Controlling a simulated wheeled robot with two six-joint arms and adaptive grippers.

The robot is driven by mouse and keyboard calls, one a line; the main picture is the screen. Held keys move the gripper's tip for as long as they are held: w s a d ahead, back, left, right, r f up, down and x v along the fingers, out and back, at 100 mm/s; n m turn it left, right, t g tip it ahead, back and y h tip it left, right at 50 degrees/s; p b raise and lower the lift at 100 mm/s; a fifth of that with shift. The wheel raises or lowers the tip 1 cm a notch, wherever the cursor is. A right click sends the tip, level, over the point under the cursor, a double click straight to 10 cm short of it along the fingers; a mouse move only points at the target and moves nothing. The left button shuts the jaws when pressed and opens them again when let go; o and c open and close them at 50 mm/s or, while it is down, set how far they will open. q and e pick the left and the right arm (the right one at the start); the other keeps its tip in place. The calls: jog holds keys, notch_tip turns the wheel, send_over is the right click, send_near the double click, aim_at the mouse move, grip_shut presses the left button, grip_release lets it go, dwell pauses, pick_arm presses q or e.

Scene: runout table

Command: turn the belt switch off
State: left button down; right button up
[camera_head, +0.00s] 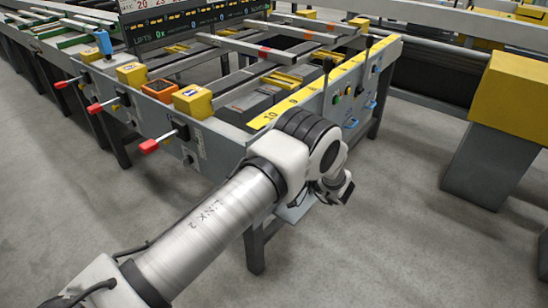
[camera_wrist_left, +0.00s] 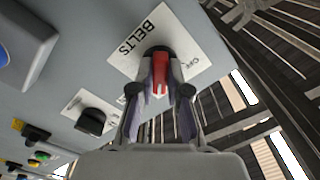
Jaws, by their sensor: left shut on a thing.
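The belt switch (camera_wrist_left: 160,72) has a red handle and a black base. It sits on a white label plate (camera_wrist_left: 138,42) reading BELTS, with what looks like OFF at its right. In the left wrist view my left gripper (camera_wrist_left: 161,92) is shut on the red handle, with one finger on each side. In the head view my left arm reaches from the lower left to the table's near corner, with the gripper (camera_head: 338,188) against the front panel. The switch is hidden there behind my arm. My right gripper is not in view.
A black knob (camera_wrist_left: 91,121) sits beside the switch on the grey panel, with coloured buttons (camera_wrist_left: 39,156) farther left. The runout table has red-handled levers (camera_head: 149,146) and a yellow numbered strip (camera_head: 290,104). A yellow-topped post (camera_head: 511,92) stands at the right. Grey floor lies open around.

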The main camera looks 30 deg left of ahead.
pick_arm(q)
jog(key=shift+n, duration=0.3)
jog(key=shift+w+n+b, duration=0.1)
jog(key=shift+n+b, duration=1.75)
jog(key=shift+n, duration=6.75)
jog(key=c, duration=1.1)
grip_release()
jog(key=shift+c, duration=0.2)
jog(key=shift+d, duration=0.1)
